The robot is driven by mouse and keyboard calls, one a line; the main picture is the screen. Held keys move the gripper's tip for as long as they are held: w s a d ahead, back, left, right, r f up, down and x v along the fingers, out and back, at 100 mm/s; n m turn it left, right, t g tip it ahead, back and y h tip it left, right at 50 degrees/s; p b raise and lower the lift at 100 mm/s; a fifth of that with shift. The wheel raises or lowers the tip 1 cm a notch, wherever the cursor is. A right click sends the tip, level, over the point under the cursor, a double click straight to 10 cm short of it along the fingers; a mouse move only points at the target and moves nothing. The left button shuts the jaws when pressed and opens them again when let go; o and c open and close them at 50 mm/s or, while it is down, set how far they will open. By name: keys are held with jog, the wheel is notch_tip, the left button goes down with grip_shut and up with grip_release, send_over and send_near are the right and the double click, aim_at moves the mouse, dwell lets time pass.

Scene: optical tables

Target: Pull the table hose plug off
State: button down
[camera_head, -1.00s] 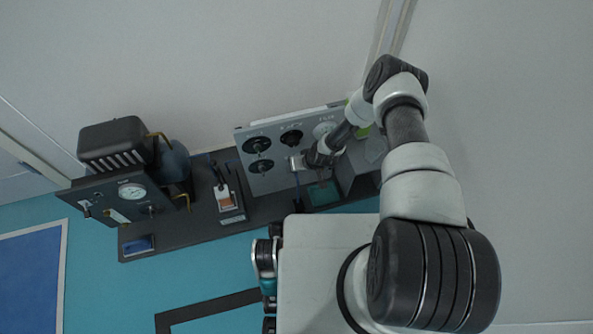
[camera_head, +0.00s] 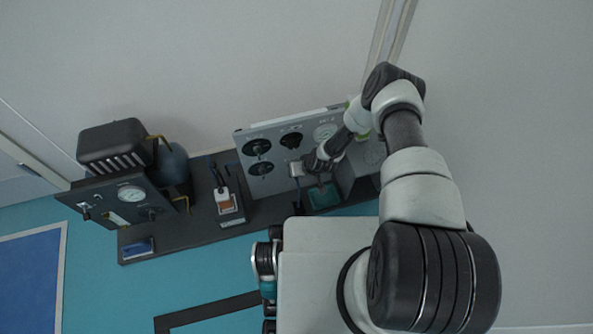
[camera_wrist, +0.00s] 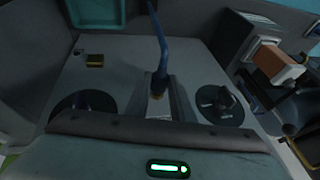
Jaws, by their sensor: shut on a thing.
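The hose plug (camera_wrist: 158,92) sits between the two fingers of my gripper (camera_wrist: 160,104) in the wrist view. A blue hose (camera_wrist: 161,50) runs from it toward the top of that view. My gripper is shut on the plug. In the head view, my gripper (camera_head: 296,169) is in front of the grey panel (camera_head: 278,142), low and right of its black dials. The fingers hide the plug's far end, so I cannot tell whether it is still seated. A small brass fitting (camera_wrist: 94,61) shows on the panel in the wrist view.
Black knobs (camera_wrist: 219,104) flank my gripper on the panel. A teal tray (camera_head: 324,196) lies below the panel. An orange-and-white block (camera_head: 227,203) stands on the dark bench to the left. A black gauge unit (camera_head: 125,195) stands farther left.

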jog(key=shift+s+d, duration=0.2)
jog(key=shift+s, duration=0.5)
jog(key=shift+s+d, duration=0.15)
jog(key=shift+s, duration=0.5)
jog(key=c, duration=1.5)
grip_release()
jog(key=shift+c, duration=0.2)
jog(key=shift+w, duration=0.1)
jog(key=p+v, duration=0.6)
jog(key=v, duration=1.1)
jog(key=shift+r, duration=0.2)
jog(key=shift+d, duration=0.1)
